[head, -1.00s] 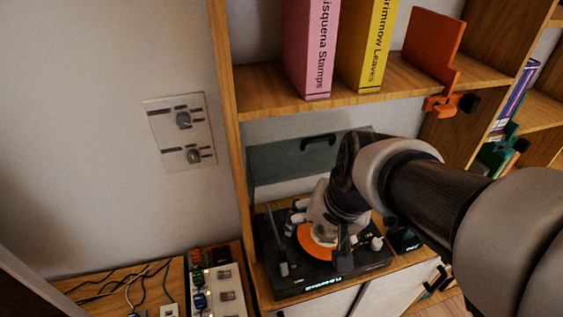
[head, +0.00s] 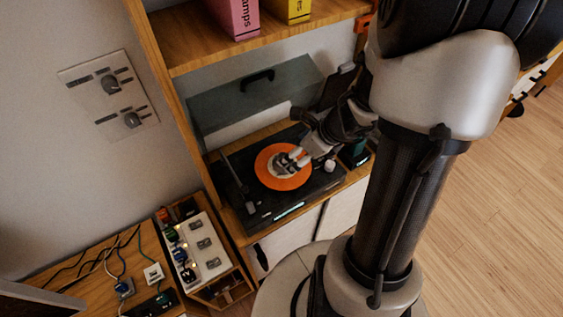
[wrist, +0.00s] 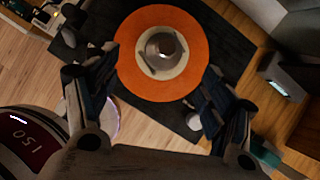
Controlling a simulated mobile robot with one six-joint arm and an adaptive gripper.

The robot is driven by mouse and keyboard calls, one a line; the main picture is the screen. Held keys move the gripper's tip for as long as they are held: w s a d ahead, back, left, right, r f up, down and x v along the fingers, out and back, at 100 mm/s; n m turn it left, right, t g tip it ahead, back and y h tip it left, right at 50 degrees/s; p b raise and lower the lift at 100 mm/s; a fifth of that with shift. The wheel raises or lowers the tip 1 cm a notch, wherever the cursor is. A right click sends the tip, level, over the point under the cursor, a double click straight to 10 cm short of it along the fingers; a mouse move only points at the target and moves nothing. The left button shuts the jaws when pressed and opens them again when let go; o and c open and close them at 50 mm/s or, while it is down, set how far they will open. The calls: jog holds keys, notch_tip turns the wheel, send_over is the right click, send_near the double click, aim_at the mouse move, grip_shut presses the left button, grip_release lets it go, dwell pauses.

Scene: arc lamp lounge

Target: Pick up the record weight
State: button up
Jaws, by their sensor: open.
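The record weight (wrist: 162,47), a small silvery metal cylinder, stands at the middle of an orange record with a cream label. The record (head: 270,180) lies on a black turntable (head: 235,195) in the lower shelf bay; the orange disc (wrist: 135,80) also shows in the wrist view. My gripper (wrist: 160,65) is open, its dark fingers on either side of the weight's line, with gaps to it. In the head view my gripper (head: 293,160) reaches in from the right over the record, and its fingers make the weight hard to pick out.
The turntable's raised smoky lid (head: 225,105) stands behind it. A shelf board (head: 270,40) with pink and yellow books is above. A dark box (head: 355,152) sits at the turntable's right. A power strip (head: 195,250) and cables lie at lower left.

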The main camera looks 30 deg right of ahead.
jog(key=b+x, duration=0.1)
jog(key=x, duration=0.3)
jog(key=shift+f+b, duration=0.15)
jog(key=shift+b, duration=0.2)
jog(key=b+x, duration=0.1)
jog(key=x, duration=0.1)
jog(key=b+x, duration=0.2)
jog(key=x, duration=0.1)
jog(key=shift+w+d+f, duration=0.1)
jog(key=shift+w+f, duration=0.05)
jog(key=shift+w, duration=0.35)
jog(key=shift+c, duration=0.5)
jog(key=c, duration=1.2)
